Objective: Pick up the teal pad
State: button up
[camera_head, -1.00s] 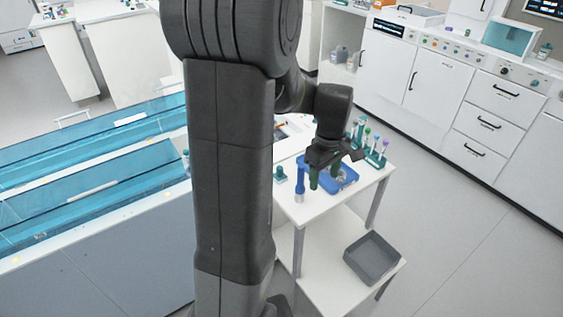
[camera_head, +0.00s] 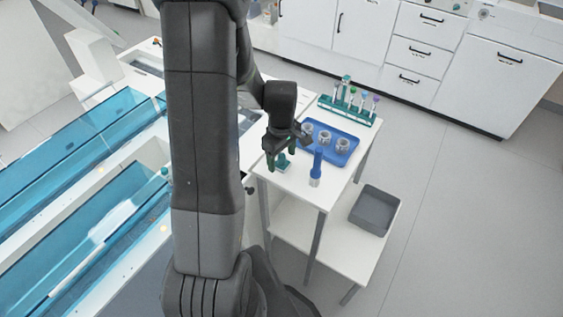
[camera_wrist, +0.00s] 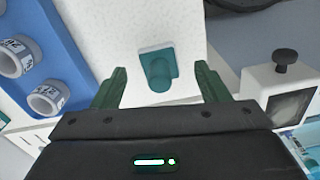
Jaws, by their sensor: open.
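The teal pad (camera_wrist: 158,68) shows in the wrist view as a square base with a rounded knob on top, on the white table top (camera_wrist: 115,25). My gripper (camera_wrist: 161,88) is open, with one green finger to each side of the pad and a little short of it in the picture. Nothing is between the fingers. In the head view the pad (camera_head: 282,163) sits near the table's left edge, just by my gripper (camera_head: 281,158), which partly covers it. I cannot tell whether the fingers touch it.
A blue tray (camera_head: 346,154) with several labelled rings stands close by. A blue upright cylinder (camera_head: 316,168) stands right of the gripper. A teal rack (camera_head: 347,112) of tubes is at the back. A grey bin (camera_head: 374,210) sits on the lower shelf.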

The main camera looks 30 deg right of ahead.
aim_at(282, 155)
jog(key=shift+f, duration=0.85)
jog(key=c, duration=1.1)
notch_tip(282, 155, up, 10)
jog(key=shift+r, duration=0.1)
